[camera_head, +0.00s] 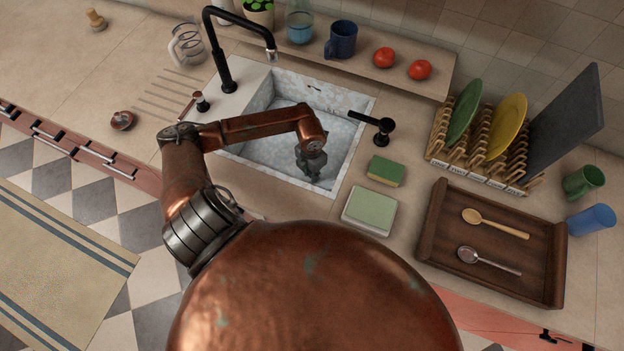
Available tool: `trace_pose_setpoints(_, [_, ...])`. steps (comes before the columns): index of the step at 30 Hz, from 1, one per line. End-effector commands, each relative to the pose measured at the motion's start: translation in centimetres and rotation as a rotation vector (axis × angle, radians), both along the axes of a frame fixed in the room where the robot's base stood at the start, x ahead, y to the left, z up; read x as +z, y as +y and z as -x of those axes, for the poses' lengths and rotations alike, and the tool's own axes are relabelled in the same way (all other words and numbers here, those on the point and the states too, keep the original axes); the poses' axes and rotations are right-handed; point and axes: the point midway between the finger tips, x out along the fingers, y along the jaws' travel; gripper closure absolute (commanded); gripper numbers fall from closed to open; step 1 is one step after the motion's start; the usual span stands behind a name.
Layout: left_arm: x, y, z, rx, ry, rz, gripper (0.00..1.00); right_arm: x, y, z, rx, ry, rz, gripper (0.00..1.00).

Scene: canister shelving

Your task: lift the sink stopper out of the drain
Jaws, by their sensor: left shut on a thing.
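The sink (342,120) is a pale speckled basin set into the counter. My left arm comes in from the left and reaches down into it. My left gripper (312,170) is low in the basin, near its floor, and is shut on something. The thing in its jaws is too small and too covered by the gripper to see clearly; it fits the sink stopper's place. The drain is hidden behind the gripper and wrist. My right gripper is not in view.
A black tap (225,70) arches over the sink, and a black dispenser (382,126) stands at its right rim. A sponge (386,171) and a pale green block (369,210) lie right of the sink. A wooden tray (440,235) and dish rack (440,150) stand further right.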

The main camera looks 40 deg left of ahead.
Motion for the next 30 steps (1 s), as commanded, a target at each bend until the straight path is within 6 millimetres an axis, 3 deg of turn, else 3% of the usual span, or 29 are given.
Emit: trace_pose_setpoints(30, [4.8,0.0,0.0,-0.001,-0.001,-0.001,1.0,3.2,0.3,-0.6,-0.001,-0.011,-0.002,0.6])
